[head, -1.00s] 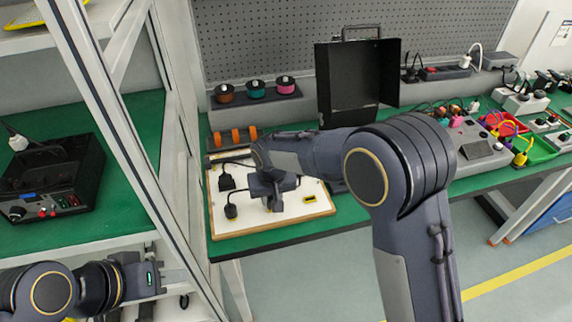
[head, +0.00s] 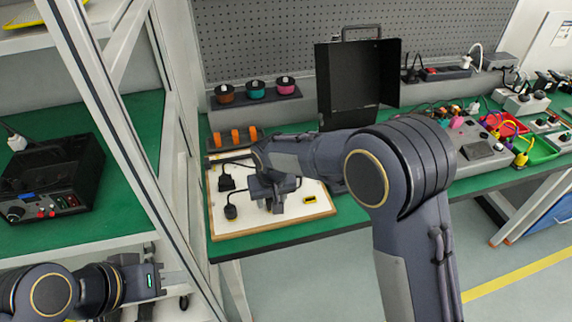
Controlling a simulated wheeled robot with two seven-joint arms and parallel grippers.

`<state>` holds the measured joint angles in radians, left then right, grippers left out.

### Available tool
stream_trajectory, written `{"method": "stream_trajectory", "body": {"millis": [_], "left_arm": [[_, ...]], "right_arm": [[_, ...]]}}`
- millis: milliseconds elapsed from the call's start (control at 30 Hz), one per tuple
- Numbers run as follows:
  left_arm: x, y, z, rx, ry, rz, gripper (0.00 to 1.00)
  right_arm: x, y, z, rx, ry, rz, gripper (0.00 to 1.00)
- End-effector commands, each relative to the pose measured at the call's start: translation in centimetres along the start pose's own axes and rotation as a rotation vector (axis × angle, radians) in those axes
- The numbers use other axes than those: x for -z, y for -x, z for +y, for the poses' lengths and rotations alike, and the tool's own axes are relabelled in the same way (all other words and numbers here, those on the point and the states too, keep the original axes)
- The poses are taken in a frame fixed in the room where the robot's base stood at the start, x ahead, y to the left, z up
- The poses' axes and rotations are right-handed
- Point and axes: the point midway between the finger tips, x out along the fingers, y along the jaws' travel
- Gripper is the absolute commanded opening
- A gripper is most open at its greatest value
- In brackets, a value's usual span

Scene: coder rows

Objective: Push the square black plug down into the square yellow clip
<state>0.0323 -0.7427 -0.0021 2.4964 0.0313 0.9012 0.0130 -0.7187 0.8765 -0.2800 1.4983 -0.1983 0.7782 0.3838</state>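A white board (head: 255,222) with a wooden edge lies on the green bench. A small yellow-and-black piece (head: 309,199), which looks like a clip, sits on its right part. Two black plugs with cords, one upper (head: 226,183) and one lower (head: 231,211), stand on its left part. I cannot tell which plug is the square one. My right gripper (head: 274,208) points down over the middle of the board, between the lower plug and the yellow piece. Its fingertips are too small to show a gap or a held thing. My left gripper (head: 178,283) is low at the left, away from the board.
A black open case (head: 352,85) stands behind the board. Orange rollers (head: 236,136) and several spools (head: 256,90) are at the back. A grey control box (head: 480,150) is to the right. A shelf post (head: 120,130) rises between my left arm and the board.

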Motion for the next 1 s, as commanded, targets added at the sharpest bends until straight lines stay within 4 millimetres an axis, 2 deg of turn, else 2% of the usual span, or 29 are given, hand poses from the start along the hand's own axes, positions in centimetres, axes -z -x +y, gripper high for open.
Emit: {"method": "stream_trajectory", "body": {"millis": [333, 467, 700, 833, 1000], "left_arm": [[0.0, 0.0, 0.0, 0.0, 0.0, 0.0, 0.36], [0.0, -0.1, 0.0, 0.0, 0.0, 0.0, 0.36], [0.0, -0.1, 0.0, 0.0, 0.0, 0.0, 0.36], [0.0, -0.1, 0.0, 0.0, 0.0, 0.0, 0.36], [0.0, -0.1, 0.0, 0.0, 0.0, 0.0, 0.36]], "right_arm": [[0.0, 0.4, 0.0, 0.001, 0.0, 0.001, 0.49], [0.1, 2.1, -0.1, 0.002, 0.001, 0.004, 0.49], [0.1, 6.2, -0.1, 0.002, 0.0, 0.004, 0.49], [0.0, 7.4, 0.0, 0.001, 0.001, 0.002, 0.49], [-0.1, 8.1, 0.3, 0.004, -0.004, 0.0, 0.49]]}}
